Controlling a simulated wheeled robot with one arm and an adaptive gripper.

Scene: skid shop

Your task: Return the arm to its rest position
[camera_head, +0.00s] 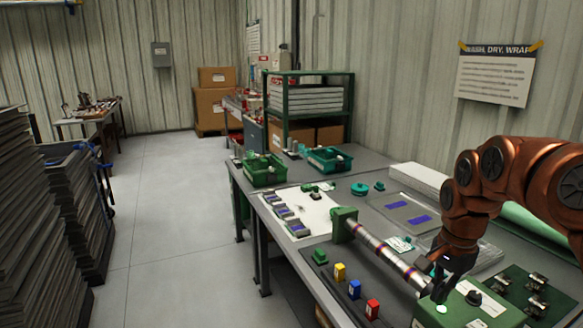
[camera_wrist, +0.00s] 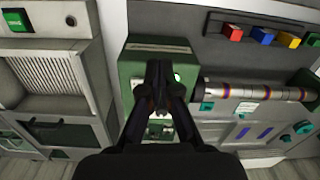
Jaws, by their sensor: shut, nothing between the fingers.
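My orange arm reaches in from the right side of the head view. My gripper (camera_head: 436,288) is shut and empty, pointing down over the green machine housing (camera_head: 482,318) at the near end of the metal roller (camera_head: 385,255). Its fingertips look close to the housing; I cannot tell whether they touch. A glowing green button (camera_head: 441,309) is just below the fingers. In the wrist view the closed gripper (camera_wrist: 160,108) covers part of the green housing (camera_wrist: 135,62), with the roller (camera_wrist: 255,91) to its right.
Colored blocks, including a red one (camera_head: 372,309), line the bench beside the roller. Green trays (camera_head: 264,170) and a shelf rack (camera_head: 306,100) stand farther back. A stacked pile (camera_head: 40,215) is at left. The floor between (camera_head: 165,215) is clear.

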